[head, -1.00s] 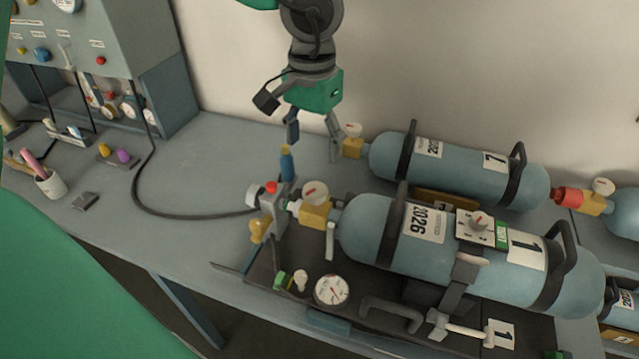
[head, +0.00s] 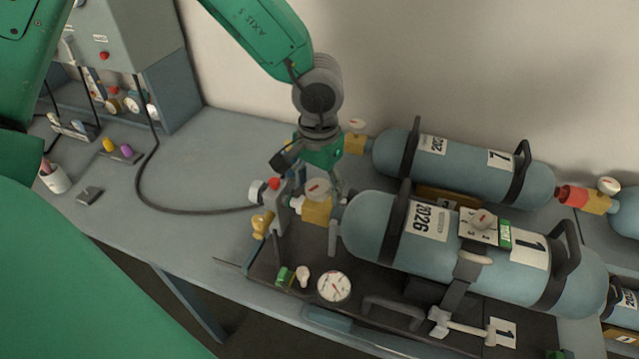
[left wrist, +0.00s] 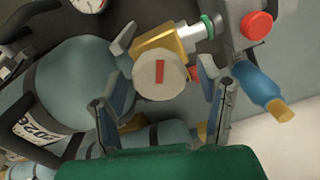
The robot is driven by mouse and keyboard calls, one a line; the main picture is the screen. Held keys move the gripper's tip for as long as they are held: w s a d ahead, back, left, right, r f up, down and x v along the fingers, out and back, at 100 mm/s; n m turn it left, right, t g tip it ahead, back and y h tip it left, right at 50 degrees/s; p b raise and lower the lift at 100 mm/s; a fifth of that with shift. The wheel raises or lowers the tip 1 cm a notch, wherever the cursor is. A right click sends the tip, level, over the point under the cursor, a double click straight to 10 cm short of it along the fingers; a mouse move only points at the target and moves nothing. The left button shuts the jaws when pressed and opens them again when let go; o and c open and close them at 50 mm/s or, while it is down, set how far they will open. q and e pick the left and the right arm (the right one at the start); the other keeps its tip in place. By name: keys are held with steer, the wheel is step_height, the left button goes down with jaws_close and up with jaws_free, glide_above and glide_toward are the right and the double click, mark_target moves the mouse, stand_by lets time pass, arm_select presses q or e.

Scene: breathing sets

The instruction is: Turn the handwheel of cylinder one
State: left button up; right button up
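Cylinder one (head: 385,240) is a blue-grey tank marked "1" lying on its side at the bench front. Its brass valve (head: 317,210) carries a pale round handwheel (head: 318,187) with a red mark. My left gripper (head: 318,182) is just above the valve, partly hiding it in the head view. In the left wrist view the handwheel (left wrist: 160,75) lies between the spread fingers of my left gripper (left wrist: 164,90), with gaps on both sides. The gripper is open and empty. My right gripper is not in view.
Cylinder seven (head: 465,165) lies behind. A connector block with a red button (head: 274,183) and a blue-and-yellow fitting (left wrist: 262,90) stands beside the valve. A hose (head: 160,212) runs to the panel (head: 120,45). A gauge (head: 334,287) sits in front. Bench at left is mostly clear.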

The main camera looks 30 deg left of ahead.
arm_select(q)
steer(key=c, duration=0.9)
steer(key=shift+n, duration=0.5)
